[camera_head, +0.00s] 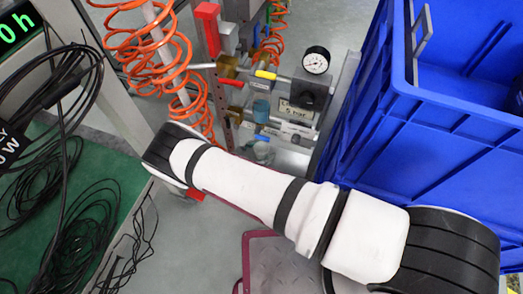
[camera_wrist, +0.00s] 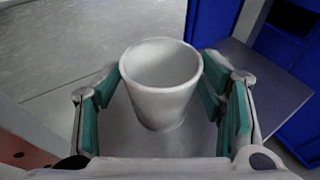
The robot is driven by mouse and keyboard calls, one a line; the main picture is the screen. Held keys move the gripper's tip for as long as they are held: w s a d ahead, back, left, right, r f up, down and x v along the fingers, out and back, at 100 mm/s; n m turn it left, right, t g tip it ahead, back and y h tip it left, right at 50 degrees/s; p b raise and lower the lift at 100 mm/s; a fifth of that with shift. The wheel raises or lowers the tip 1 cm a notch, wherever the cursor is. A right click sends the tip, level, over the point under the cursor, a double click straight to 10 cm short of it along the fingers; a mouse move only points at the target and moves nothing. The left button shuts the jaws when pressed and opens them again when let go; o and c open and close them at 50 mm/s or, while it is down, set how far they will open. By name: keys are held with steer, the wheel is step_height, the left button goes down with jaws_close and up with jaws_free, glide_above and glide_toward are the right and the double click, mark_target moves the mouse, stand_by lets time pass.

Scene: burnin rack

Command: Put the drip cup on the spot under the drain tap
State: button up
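The drip cup (camera_wrist: 160,95) is a plain pale grey-white tapered cup, seen from above with its mouth open, in the wrist view. My gripper (camera_wrist: 162,88) has its two teal-padded fingers on either side of the cup, with the pads against its wall near the rim. The cup looks upright and empty. I cannot tell how far its base is above the surface below. In the head view neither the cup nor my gripper shows. Air fittings (camera_head: 262,110) with small coloured handles stand behind my arm there. I cannot tell which is the drain tap, and no marked spot is visible.
A large blue crate (camera_head: 440,125) fills the right of the head view. A round gauge (camera_head: 316,60) and orange coiled hoses (camera_head: 150,45) stand near the fittings. Black cables (camera_head: 75,185) lie at the left. In the wrist view, open grey floor (camera_wrist: 70,50) lies at the upper left.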

steer(key=v, duration=1.2)
stand_by(0.3)
steer(key=shift+s, duration=0.15)
